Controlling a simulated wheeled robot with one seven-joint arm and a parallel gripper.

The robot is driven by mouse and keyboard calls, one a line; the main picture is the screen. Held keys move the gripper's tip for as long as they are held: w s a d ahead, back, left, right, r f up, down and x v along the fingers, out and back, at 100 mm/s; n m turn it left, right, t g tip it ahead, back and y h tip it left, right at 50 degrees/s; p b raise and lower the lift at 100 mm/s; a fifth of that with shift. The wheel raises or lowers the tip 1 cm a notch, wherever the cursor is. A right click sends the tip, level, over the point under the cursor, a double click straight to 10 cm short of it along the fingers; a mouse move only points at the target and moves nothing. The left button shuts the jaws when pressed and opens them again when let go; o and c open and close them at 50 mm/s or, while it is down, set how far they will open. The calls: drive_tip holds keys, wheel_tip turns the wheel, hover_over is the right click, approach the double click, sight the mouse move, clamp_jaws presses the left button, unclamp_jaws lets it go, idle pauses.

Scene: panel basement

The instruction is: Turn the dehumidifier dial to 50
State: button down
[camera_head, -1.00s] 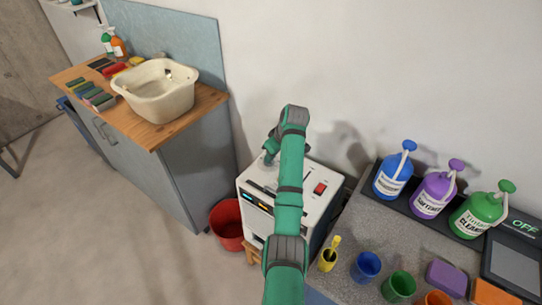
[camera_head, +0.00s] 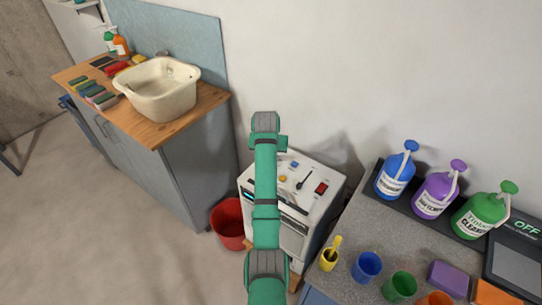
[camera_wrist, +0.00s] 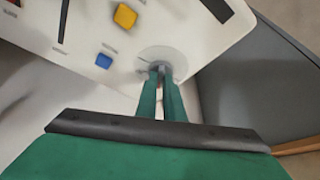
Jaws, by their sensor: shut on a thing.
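The dehumidifier (camera_head: 328,213) is a white box against the wall, with controls on its top panel. In the head view my arm hides its left part, the dial and my gripper. In the wrist view the dial's round pale plate (camera_wrist: 182,57) lies near a panel edge. My gripper (camera_wrist: 160,72) has its two green fingers close together on the small grey dial knob (camera_wrist: 161,68) at the plate's middle. The fingers cover much of the knob, and I cannot read any dial marks or setting.
Beside the dial are a yellow button (camera_wrist: 125,16) and a blue button (camera_wrist: 104,60). The panel also has a red switch (camera_head: 321,188) and a slot lever (camera_head: 304,179). A red bucket (camera_head: 228,222) stands left; a counter with bottles (camera_head: 394,178) and cups (camera_head: 366,266) stands right.

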drive_tip(key=m+h, duration=0.1)
drive_tip(key=m, duration=0.1)
drive_tip(key=m+g+h, duration=0.1)
drive_tip(key=m, duration=0.2)
drive_tip(key=shift+a+m, duration=0.2)
drive_tip(key=shift+m, duration=0.1)
idle(0.5)
drive_tip(key=c, duration=1.9)
unclamp_jaws()
drive_tip(key=shift+o, duration=0.2)
drive_tip(key=shift+w, duration=0.1)
drive_tip(key=v, duration=1)
drive_tip(key=shift+r, duration=0.3)
drive_tip(key=shift+a, duration=0.1)
